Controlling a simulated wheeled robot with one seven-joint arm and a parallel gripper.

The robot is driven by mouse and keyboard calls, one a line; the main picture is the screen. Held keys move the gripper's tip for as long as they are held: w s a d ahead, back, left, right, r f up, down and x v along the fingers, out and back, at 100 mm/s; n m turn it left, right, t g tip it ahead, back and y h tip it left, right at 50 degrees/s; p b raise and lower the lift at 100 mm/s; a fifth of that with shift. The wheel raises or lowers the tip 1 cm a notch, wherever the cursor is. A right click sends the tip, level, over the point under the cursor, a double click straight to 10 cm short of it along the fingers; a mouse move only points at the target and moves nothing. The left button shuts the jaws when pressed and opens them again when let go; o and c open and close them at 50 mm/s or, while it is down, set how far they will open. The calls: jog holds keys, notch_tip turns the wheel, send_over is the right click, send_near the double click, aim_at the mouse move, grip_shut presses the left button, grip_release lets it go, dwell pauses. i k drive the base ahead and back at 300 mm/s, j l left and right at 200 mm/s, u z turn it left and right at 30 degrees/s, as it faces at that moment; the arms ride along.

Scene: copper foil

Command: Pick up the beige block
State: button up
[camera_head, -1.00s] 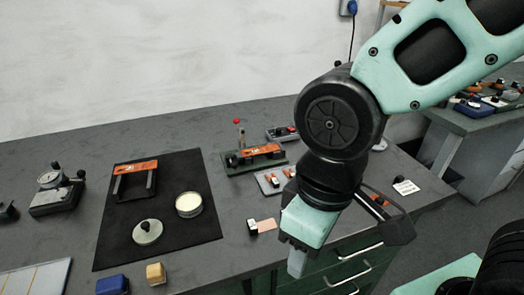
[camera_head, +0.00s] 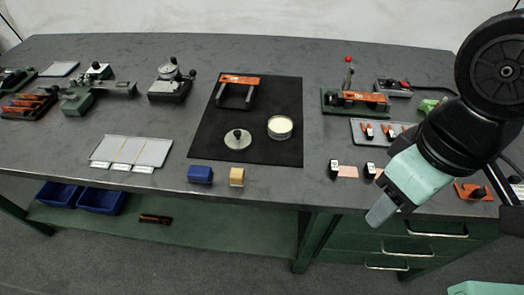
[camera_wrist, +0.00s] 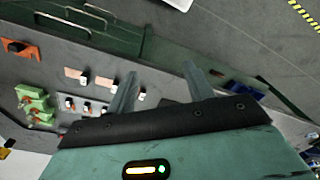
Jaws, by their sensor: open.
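The beige block (camera_head: 237,177) stands near the front edge of the workbench in the head view, just right of a blue block (camera_head: 200,174) and apart from it. I cannot make out the beige block in the wrist view. My gripper (camera_head: 380,214) is to the right of the beige block, in front of the bench's front edge, pointing down and to the left. In the wrist view my gripper's two fingers (camera_wrist: 160,80) are spread apart with nothing between them.
A black mat (camera_head: 270,152) behind the block holds an orange-topped stand (camera_head: 239,79), a round lidded disc (camera_head: 238,139) and a cream-filled dish (camera_head: 280,127). A white panel (camera_head: 150,152) lies left. Small black-and-white items (camera_head: 334,168) and drawers (camera_head: 400,245) are near my gripper.

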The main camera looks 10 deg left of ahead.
aim_at(237, 177)
jog(key=j+z, duration=0.2)
jog(key=j, duration=0.25)
jog(key=j+z, duration=0.2)
jog(key=j, duration=0.25)
jog(key=k+j+z, duration=0.2)
jog(key=j, duration=0.25)
jog(key=j+z, duration=0.25)
jog(key=j, duration=0.2)
jog(key=k+j+z, duration=0.2)
jog(key=j, duration=0.2)
